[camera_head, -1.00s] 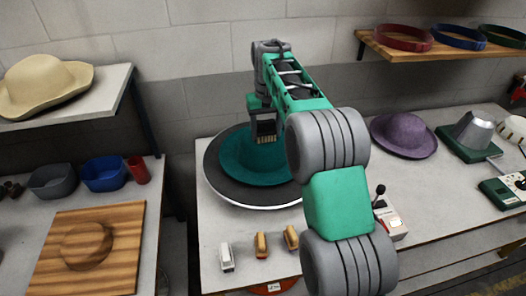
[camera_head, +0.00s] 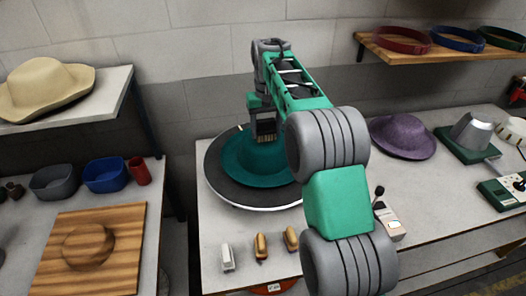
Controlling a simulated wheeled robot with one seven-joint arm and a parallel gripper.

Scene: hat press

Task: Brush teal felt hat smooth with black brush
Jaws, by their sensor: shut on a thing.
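The teal felt hat (camera_head: 243,168) lies on a round dark turntable (camera_head: 217,182) with a pale rim, on the middle table. My arm covers the right side of both. My gripper (camera_head: 265,125) points down at the back of the hat's crown and is shut on the black brush (camera_head: 266,137). Pale bristles show at the brush's lower end, at or just above the felt. I cannot tell whether they touch it. Most of the brush is hidden by the gripper.
Several small brushes or blocks, one white (camera_head: 227,258) and tan ones (camera_head: 261,247), stand at the table's front. A small lever box (camera_head: 391,226) is right of my arm. A purple hat (camera_head: 403,138) and a metal press (camera_head: 472,131) stand farther right. A wooden board (camera_head: 90,270) lies left.

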